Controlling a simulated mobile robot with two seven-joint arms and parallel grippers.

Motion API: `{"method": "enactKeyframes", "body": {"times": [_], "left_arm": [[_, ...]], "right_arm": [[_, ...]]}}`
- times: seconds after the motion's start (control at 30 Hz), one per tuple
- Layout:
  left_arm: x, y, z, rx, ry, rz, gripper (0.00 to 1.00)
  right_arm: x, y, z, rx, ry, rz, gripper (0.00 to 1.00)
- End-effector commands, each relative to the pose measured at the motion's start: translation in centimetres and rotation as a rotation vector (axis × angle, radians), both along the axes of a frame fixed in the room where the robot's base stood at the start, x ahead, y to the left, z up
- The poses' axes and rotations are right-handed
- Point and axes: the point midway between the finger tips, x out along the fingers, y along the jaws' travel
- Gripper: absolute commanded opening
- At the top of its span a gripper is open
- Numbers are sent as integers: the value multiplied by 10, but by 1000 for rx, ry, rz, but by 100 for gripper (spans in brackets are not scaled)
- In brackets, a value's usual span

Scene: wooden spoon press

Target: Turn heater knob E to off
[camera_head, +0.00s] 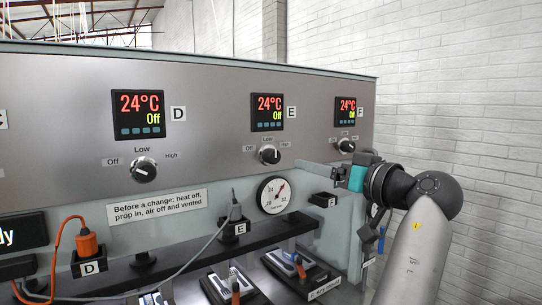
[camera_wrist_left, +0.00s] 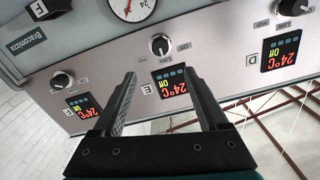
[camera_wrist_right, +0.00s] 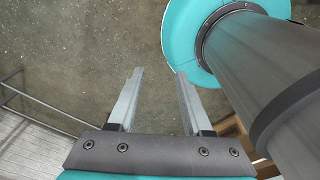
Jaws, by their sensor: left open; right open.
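Heater knob E (camera_head: 268,155) is a black round knob with a light face, below display E (camera_head: 267,112), which reads 24°C and Off. Off, Low and High labels surround the knob; its exact pointer direction is too small to tell. In the left wrist view, knob E (camera_wrist_left: 160,45) shows upside down beyond the fingers, with display E (camera_wrist_left: 171,88) between them. My right gripper (camera_wrist_right: 158,75) is open and empty above the floor.
Knob D (camera_head: 144,170) is left of knob E, and knob F (camera_head: 346,146) is right, close to my left gripper. A pressure gauge (camera_head: 273,195) sits below knob E.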

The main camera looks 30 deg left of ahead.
Motion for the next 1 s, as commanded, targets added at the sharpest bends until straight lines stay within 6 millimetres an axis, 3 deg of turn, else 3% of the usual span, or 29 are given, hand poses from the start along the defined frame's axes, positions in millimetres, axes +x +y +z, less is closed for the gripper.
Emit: {"method": "enactKeyframes", "body": {"times": [0.23,0.6,0.8,1.0], "left_arm": [[18,46,2,0,1,5,76],[46,113,2,-1,1,3,76],[53,129,1,-2,0,1,76],[55,133,0,-2,-1,0,76]], "right_arm": [[-2,-18,13,-23,3,0,50],[-3,-10,31,-14,5,-2,50],[-3,-2,35,-4,5,-4,50],[-3,-2,35,-4,5,-3,50]]}}
